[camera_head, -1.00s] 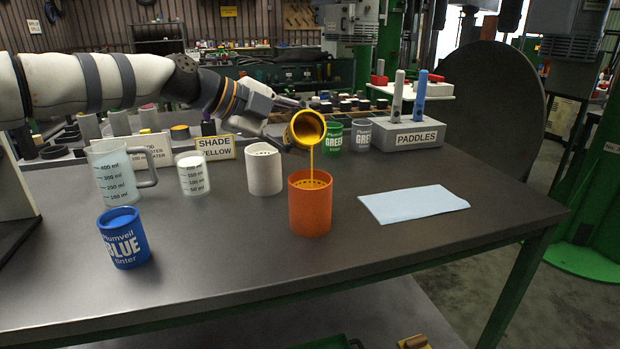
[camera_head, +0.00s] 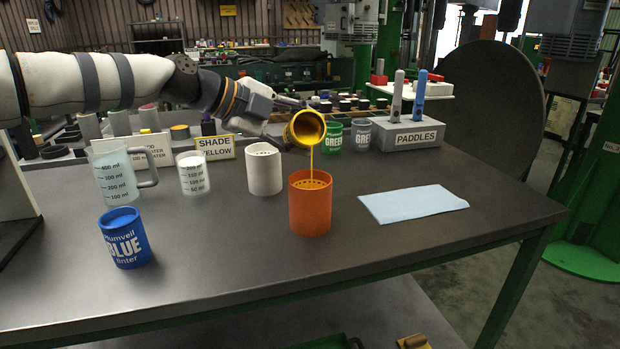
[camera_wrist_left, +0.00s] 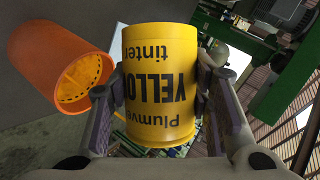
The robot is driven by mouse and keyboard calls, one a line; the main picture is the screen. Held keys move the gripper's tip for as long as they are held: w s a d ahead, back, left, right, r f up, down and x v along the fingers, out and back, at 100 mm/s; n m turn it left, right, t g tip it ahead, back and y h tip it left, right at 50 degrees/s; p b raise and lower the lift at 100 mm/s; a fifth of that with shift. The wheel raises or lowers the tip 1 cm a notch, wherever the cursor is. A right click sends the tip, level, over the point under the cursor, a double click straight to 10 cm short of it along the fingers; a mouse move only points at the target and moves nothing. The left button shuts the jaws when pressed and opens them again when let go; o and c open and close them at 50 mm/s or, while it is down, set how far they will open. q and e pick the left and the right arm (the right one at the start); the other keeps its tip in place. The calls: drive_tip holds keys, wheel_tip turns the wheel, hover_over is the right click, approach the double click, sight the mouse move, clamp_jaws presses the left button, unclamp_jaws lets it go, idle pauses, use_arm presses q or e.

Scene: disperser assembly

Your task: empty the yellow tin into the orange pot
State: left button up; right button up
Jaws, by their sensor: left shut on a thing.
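The yellow tin (camera_head: 304,131) is tilted with its mouth towards the orange pot, and a thin yellow stream falls from its lip into the pot. My left gripper (camera_head: 292,136) is shut on the tin, up and to the left of the pot. In the left wrist view the tin (camera_wrist_left: 160,85) sits upside down in the picture between both fingers, its label reading "YELLO". The orange pot (camera_head: 310,212) stands upright on the bench below the tin, and its perforated inner ring shows. The pot also shows in the left wrist view (camera_wrist_left: 50,60). My right gripper is not in view.
A white perforated pot (camera_head: 264,172) stands left of the orange pot. A blue tin (camera_head: 125,240), a jug (camera_head: 112,178) and a beaker (camera_head: 192,175) stand further left. A light blue cloth (camera_head: 412,204) lies to the right. Green (camera_head: 333,137) and grey tins and a paddle block (camera_head: 405,137) stand behind.

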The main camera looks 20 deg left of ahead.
use_arm(q)
drive_tip(key=shift+f+m+t+y+p, duration=0.4)
drive_tip(key=shift+f+m+t, duration=0.3)
drive_tip(key=shift+m+t, duration=0.3)
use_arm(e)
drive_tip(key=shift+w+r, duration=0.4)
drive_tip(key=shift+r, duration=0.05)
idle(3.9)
use_arm(q)
drive_tip(key=shift+s+d+r+m+t+p, duration=0.25)
drive_tip(key=shift+r+m+t+p, duration=0.15)
drive_tip(key=shift+m+t, duration=0.15)
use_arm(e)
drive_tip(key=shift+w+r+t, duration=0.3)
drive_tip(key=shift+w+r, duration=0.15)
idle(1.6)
